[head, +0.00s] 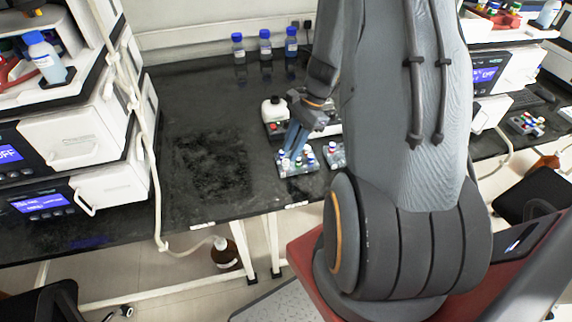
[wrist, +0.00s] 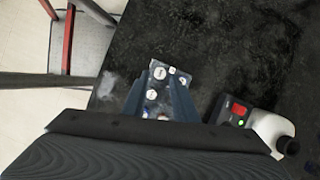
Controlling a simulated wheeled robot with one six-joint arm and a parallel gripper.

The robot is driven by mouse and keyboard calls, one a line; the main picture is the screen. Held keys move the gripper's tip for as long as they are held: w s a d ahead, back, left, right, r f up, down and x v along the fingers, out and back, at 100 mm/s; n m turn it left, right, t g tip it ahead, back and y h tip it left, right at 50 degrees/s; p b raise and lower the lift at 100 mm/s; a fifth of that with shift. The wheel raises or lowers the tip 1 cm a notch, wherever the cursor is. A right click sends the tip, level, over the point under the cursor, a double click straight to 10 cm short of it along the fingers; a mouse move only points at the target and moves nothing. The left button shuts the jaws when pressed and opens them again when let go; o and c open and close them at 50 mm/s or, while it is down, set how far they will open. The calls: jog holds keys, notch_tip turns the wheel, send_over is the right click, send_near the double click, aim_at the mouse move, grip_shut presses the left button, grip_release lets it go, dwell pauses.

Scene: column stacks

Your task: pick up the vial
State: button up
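Several small vials with white, blue and red caps stand in a pale rack (head: 297,172) near the front edge of the black bench. I cannot tell which one is the task's vial. My gripper (head: 290,152) points down right over this rack. In the wrist view, the fingers of my gripper (wrist: 158,80) are spread apart. A white-capped vial (wrist: 152,95) shows between them, and another (wrist: 159,73) is near the fingertips. No vial is visibly clamped. The fingers and palm hide part of the rack.
A second small vial rack (head: 334,160) is just right of the first. Blue-capped bottles (head: 265,45) stand at the back. The bench to the left (head: 205,165) is clear.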

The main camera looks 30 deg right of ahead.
aim_at(286, 161)
jog(key=shift+p+x, duration=0.65)
jog(key=shift+x, duration=1.35)
jog(key=shift+d, duration=0.1)
jog(key=shift+c, duration=0.4)
grip_shut()
jog(key=shift+r, duration=0.1)
notch_tip(286, 161, up, 10)
jog(key=b, duration=0.2)
